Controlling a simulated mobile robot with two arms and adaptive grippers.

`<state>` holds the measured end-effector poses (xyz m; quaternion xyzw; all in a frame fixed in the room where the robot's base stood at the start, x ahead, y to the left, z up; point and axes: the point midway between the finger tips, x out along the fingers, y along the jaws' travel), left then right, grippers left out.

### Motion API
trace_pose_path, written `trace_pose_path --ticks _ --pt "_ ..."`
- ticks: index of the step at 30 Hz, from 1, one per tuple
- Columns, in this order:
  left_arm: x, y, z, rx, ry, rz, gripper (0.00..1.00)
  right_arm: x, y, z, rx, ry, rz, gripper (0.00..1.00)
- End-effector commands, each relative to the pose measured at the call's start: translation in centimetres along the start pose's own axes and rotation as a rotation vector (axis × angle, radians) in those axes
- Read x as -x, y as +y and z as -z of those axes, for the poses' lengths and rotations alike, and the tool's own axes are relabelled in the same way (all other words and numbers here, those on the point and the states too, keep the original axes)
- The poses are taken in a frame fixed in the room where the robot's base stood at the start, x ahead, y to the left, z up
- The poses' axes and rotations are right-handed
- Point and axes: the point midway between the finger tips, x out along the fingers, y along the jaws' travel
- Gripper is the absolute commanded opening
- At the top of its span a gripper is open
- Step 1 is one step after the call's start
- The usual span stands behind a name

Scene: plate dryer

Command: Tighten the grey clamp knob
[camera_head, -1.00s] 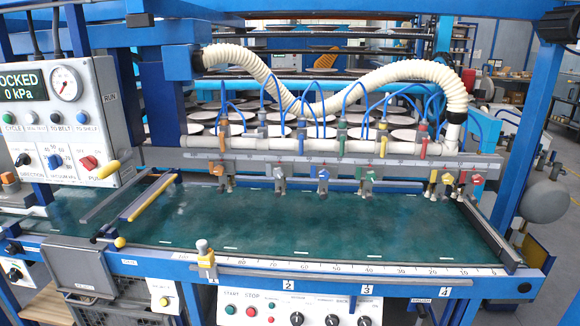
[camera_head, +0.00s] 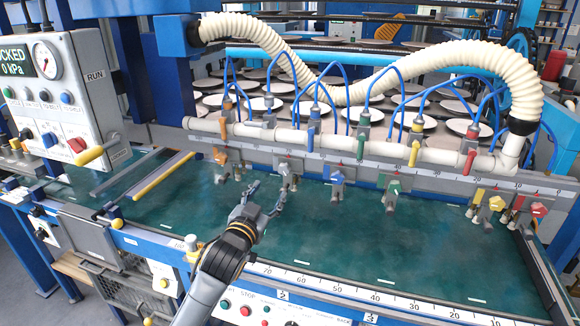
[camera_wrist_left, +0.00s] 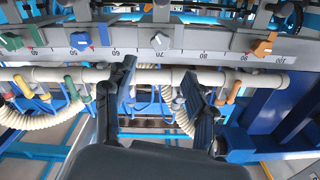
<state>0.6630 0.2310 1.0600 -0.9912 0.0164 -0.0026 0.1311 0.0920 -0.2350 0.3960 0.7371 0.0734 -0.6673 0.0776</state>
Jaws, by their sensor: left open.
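The grey clamp knob (camera_head: 285,168) is second from the left in the row of coloured knobs along the ruled grey rail, on a clamp over the green belt. In the left wrist view the grey knob (camera_wrist_left: 159,41) shows above and between my fingers, near the 70 mark. My left gripper (camera_head: 268,190) is open and empty, just in front of and below the grey knob, apart from it. In the left wrist view its two dark fingers (camera_wrist_left: 161,88) stand apart. My right gripper is not in view.
The orange knob (camera_head: 220,157) and blue knob (camera_head: 337,177) flank the grey one. A white pipe (camera_head: 345,145) with coloured valve levers and blue hoses runs above the rail. A control box (camera_head: 65,95) stands at the left. The green belt (camera_head: 330,240) is clear to the right.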

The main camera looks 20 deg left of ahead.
Motion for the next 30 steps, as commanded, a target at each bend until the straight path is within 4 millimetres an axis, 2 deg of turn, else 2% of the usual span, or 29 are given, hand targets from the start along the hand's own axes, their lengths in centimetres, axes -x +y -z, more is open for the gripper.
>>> trace_pose_path --ticks 7,18,24,30 --pt "-4.1 0.0 0.2 0.0 0.0 0.0 0.55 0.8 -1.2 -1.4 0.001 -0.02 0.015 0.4" --pt "-10.0 0.1 0.1 0.002 -0.001 -0.001 0.55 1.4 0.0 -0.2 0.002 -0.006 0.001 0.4" --pt "-12.0 0.1 0.0 0.001 -0.001 -0.001 0.55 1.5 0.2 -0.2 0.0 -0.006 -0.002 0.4" --pt "-12.8 0.1 0.0 0.001 0.0 -0.002 0.55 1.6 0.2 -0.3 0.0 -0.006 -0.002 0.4"
